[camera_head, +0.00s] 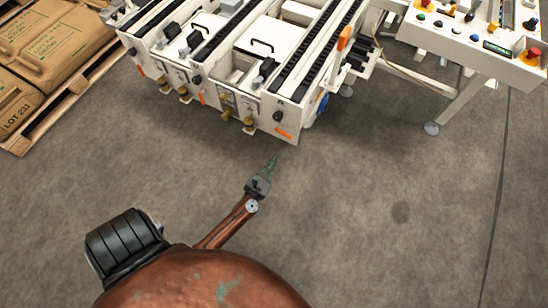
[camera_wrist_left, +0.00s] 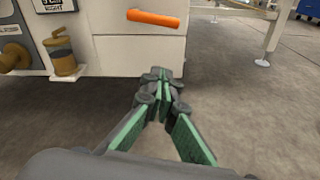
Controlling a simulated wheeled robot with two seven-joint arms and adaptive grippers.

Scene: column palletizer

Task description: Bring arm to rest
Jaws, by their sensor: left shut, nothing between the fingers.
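My left gripper (camera_head: 272,165) reaches out over the bare floor in the head view, just short of the near corner of the white conveyor machine (camera_head: 284,115). In the left wrist view the gripper (camera_wrist_left: 161,76) points at the white panel of the machine (camera_wrist_left: 110,55). Its green-padded fingers are together at the tips with nothing between them. My right gripper is in neither view.
A control panel (camera_head: 470,45) with coloured buttons stands on white legs at the upper right. Brown sacks (camera_head: 50,50) lie on a wooden pallet (camera_head: 22,140) at the upper left. The concrete floor (camera_head: 390,200) is clear at centre and right.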

